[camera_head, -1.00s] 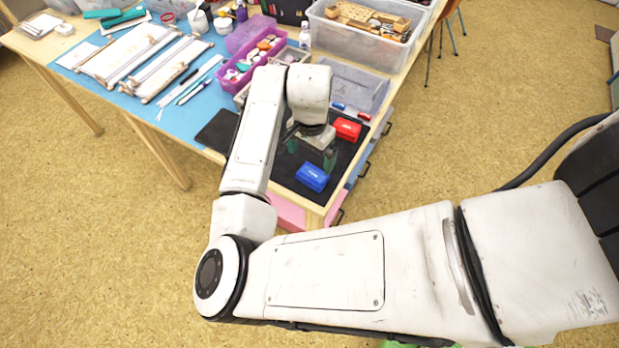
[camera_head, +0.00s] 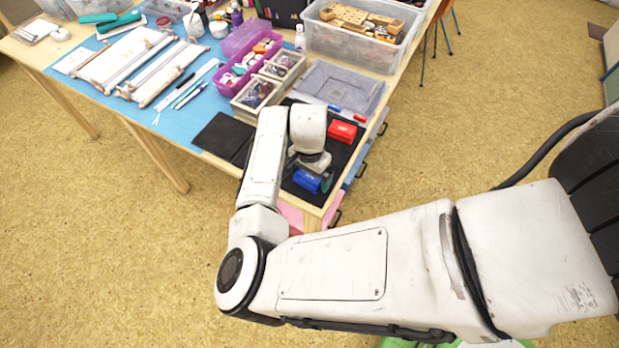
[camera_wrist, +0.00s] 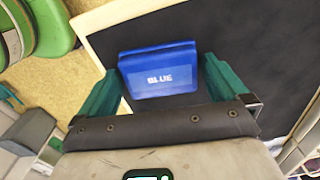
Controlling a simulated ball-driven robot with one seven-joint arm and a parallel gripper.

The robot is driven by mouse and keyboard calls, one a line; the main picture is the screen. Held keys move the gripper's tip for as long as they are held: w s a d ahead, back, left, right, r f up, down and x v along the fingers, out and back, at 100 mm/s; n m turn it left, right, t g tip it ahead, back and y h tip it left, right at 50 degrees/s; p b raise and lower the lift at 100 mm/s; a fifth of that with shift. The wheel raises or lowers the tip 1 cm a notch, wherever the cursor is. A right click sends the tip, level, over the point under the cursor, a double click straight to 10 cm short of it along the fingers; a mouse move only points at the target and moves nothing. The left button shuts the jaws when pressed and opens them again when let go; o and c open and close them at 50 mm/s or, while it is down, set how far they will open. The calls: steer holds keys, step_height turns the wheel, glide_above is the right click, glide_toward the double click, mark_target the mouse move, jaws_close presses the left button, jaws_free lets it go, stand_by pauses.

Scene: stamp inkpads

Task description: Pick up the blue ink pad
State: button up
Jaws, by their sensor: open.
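The blue ink pad (camera_head: 306,181) lies on the black mat (camera_head: 351,151) near the table's front corner, partly hidden by my wrist in the head view. In the wrist view the blue ink pad (camera_wrist: 158,72) shows its "BLUE" label. My gripper (camera_wrist: 160,84) is open, with one green fingertip on each side of the pad. The pad appears between the fingers; I cannot tell whether they touch it or how far above the mat they are. In the head view my gripper (camera_head: 309,176) is directly over the pad.
A red ink pad (camera_head: 342,132) lies just behind the blue one. Red and blue markers and a grey translucent lid (camera_head: 345,85) lie farther back. The table edge is close in front.

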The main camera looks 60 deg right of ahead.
steer(key=c, duration=0.8)
steer(key=shift+r, duration=0.1)
steer(key=shift+c, duration=0.2)
